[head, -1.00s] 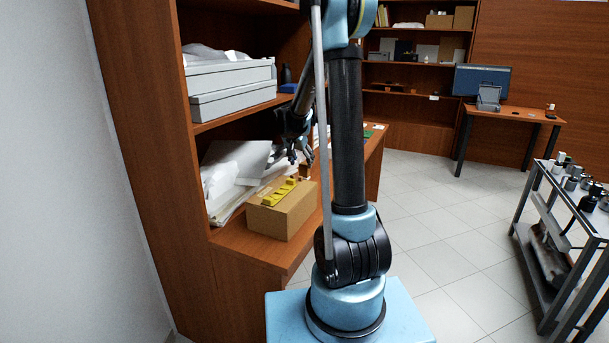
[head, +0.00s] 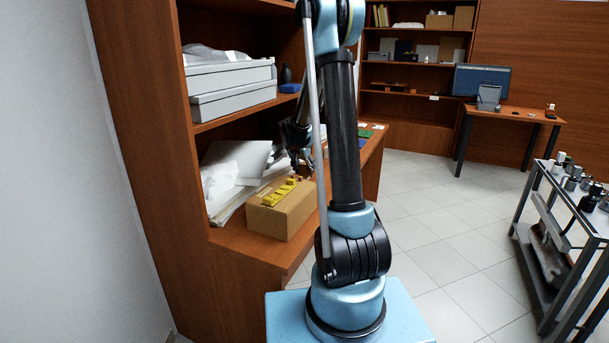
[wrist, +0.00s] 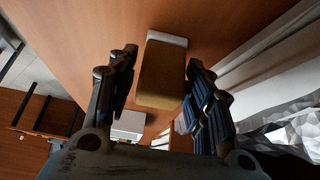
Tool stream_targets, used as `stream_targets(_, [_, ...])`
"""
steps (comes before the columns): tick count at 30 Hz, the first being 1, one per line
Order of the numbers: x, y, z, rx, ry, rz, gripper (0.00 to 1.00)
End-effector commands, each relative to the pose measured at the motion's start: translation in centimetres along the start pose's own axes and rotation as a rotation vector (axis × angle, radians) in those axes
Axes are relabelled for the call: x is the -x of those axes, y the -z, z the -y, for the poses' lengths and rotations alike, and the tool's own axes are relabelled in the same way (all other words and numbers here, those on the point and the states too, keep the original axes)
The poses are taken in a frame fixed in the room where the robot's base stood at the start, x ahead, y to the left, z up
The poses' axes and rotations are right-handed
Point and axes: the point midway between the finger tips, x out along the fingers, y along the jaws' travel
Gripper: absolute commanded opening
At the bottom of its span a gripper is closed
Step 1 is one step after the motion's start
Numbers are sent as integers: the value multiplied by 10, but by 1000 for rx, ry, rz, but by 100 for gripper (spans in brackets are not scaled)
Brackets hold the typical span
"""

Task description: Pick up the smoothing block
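A tan block with a pale end (wrist: 161,72), which looks like the smoothing block, lies on the brown wooden surface in the wrist view. My gripper (wrist: 160,64) is open, with one dark finger on each side of the block. I cannot tell whether the fingers touch it. In the head view my gripper (head: 303,163) points down over the desk, just behind the cardboard box. A small brown patch there may be the block, but it is mostly hidden.
A cardboard box (head: 281,215) with a yellow notched piece (head: 280,192) on top stands at the desk's near end. White sheets and wrapping (head: 222,182) lie to its left. A shelf with white boxes (head: 232,90) overhangs the desk.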

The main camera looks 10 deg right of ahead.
Motion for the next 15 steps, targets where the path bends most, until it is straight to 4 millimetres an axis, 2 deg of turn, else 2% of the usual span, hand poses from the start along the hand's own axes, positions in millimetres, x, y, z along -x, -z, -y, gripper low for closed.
stream_targets(1, [0, 0, 0, 0, 0, 0, 27])
stream_targets(3, [0, 0, 0, 0, 0, 0, 11])
stream_targets(4, [0, 0, 0, 0, 0, 0, 10])
stream_targets(15, [4, 3, 0, 0, 0, 0, 9])
